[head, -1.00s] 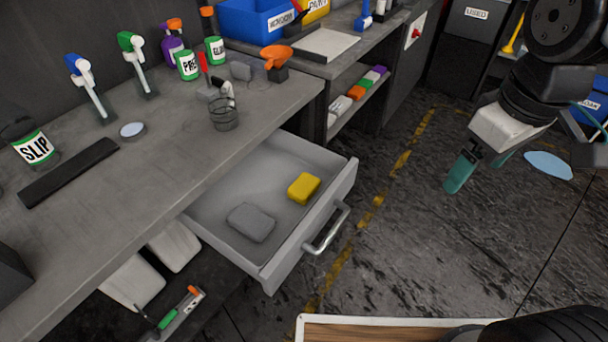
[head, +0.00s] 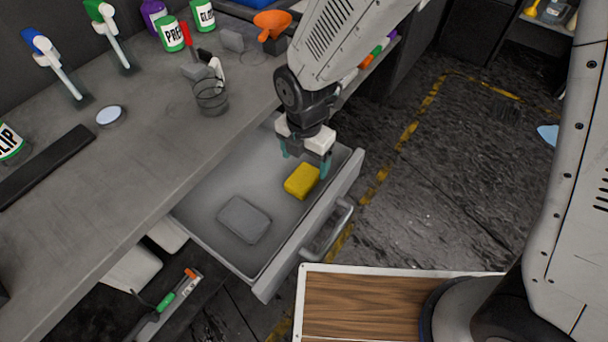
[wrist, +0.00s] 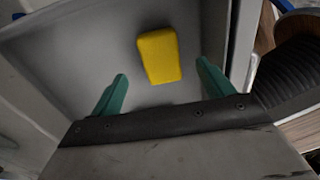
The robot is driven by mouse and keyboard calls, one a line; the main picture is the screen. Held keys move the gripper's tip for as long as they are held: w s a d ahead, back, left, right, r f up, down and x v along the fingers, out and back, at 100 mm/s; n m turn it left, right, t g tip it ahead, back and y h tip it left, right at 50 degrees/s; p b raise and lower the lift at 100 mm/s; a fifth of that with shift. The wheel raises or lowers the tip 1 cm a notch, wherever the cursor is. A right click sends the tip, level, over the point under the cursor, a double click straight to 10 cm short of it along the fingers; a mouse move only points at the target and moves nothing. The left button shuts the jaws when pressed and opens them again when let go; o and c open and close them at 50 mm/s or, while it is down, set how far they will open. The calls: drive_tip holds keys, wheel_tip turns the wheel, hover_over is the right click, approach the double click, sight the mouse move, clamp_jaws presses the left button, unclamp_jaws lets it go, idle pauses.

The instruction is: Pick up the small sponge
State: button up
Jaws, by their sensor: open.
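A small yellow sponge (head: 302,181) lies in the open drawer (head: 208,200), near its right end. A larger grey sponge-like block (head: 244,220) lies to its left in the same drawer. My gripper (head: 305,168) points down over the drawer, just above and behind the yellow sponge. Its teal fingers are apart with nothing between them. In the wrist view the yellow sponge (wrist: 159,55) lies ahead of the gap between the fingertips (wrist: 160,85), and the fingers do not appear to touch it.
The drawer's front wall and handle (head: 328,232) are close on the right of the sponge. The workbench top (head: 150,190) overhangs the drawer's back.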

sight(303, 177)
drive_tip(key=f, duration=0.6)
drive_tip(key=shift+s+a+f, duration=0.15)
drive_tip(key=shift+s+f, duration=0.1)
drive_tip(key=shift+f, duration=0.1)
drive_tip(key=c, duration=1.1)
